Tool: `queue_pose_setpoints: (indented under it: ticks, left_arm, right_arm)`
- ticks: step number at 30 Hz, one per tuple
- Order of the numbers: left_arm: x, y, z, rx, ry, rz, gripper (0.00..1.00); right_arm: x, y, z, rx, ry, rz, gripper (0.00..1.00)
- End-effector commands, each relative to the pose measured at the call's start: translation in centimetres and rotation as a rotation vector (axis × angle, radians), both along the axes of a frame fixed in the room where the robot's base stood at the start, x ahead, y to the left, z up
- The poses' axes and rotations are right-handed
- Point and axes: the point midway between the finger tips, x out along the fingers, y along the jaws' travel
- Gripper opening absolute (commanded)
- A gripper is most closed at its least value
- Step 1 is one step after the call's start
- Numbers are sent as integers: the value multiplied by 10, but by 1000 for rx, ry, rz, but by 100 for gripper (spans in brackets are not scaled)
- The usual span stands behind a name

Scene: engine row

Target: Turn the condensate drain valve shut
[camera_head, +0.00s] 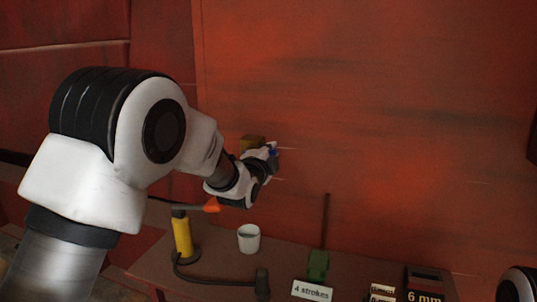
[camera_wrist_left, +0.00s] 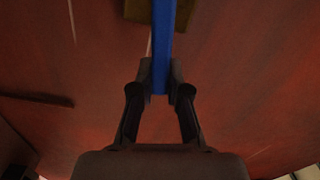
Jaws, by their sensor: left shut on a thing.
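The condensate drain valve is on the red wall, past my left arm. Its brass-coloured body (camera_head: 252,142) shows just beyond my left wrist, and its blue lever (camera_head: 272,149) shows beside it. In the left wrist view the blue lever (camera_wrist_left: 163,40) runs from the top edge down between the fingers, with part of the brass body (camera_wrist_left: 137,11) behind it. My left gripper (camera_wrist_left: 161,80) is shut on the lower end of the blue lever. In the head view my left wrist partly hides the valve. My right gripper is not in view.
A bench below the wall holds a yellow hand pump (camera_head: 182,236) with an orange-red handle and black hose, a white cup (camera_head: 249,238), a green block (camera_head: 318,265), a "4 strokes" card (camera_head: 312,291) and a dark "6 mm" box (camera_head: 425,282). The wall right of the valve is clear.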

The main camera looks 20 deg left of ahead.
Motion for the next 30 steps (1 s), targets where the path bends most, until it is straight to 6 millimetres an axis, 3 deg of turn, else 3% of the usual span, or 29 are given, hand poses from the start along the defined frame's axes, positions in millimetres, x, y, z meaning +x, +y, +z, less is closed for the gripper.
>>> queue_pose_setpoints:
  ticks: [12, 28, 29, 30]
  left_arm:
    - [1, -1, -11, 198, -15, 2, 0]
    - [1, 0, -10, 222, -18, 3, 0]
    - [1, 0, -10, 222, -18, 3, 26]
    - [1, 0, -10, 222, -17, 3, 40]
  right_arm:
    - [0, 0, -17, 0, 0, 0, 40]
    - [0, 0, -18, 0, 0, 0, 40]
    - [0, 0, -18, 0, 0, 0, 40]
    - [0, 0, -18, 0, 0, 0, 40]
